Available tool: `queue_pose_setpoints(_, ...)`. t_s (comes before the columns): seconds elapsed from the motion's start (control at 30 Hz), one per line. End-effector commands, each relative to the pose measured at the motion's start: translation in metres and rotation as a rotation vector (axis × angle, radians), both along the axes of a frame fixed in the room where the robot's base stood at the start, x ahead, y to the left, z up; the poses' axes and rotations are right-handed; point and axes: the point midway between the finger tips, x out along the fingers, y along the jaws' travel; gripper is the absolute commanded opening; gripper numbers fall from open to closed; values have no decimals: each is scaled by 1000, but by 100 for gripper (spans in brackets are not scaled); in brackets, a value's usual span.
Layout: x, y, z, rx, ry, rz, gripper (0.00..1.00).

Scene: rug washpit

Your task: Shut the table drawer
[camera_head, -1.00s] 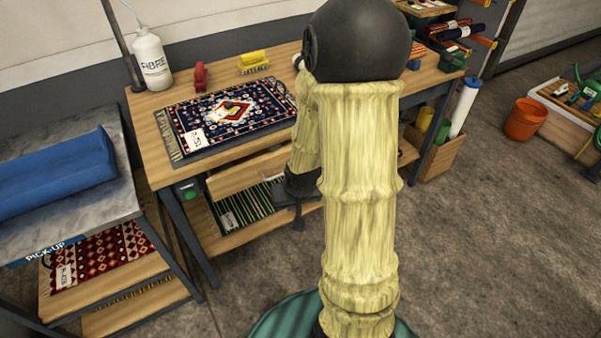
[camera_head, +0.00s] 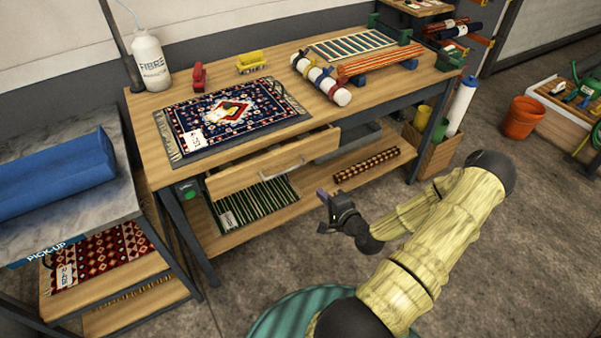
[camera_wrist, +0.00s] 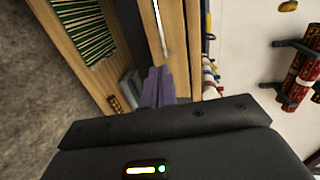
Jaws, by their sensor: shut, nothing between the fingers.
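The table drawer (camera_head: 250,170) is under the front edge of the wooden worktable (camera_head: 390,92). Its wooden front has a silver bar handle (camera_head: 290,167) and appears to stand slightly out; the exact gap is hard to tell. My gripper (camera_head: 323,196) is in front of the table, lower and to the right of the handle, apart from the drawer. In the wrist view its purple fingers (camera_wrist: 158,86) are together and empty. The drawer front with its handle (camera_wrist: 160,28) shows beyond them, near the top.
A grey bin (camera_head: 347,142) is under the table, right of the drawer. A green striped rug (camera_head: 255,203) and a rolled rug (camera_head: 367,164) lie on the lower shelf. A patterned rug (camera_head: 230,112) lies on the tabletop. Floor at right is clear up to the orange bucket (camera_head: 524,118).

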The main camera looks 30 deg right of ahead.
Motion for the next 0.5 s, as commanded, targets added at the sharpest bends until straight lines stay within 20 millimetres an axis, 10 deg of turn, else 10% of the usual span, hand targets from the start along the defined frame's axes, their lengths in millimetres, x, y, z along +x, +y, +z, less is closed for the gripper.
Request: queue_pose_setpoints(0.5, 8, -1, 0, 9, -14, -10, 0)
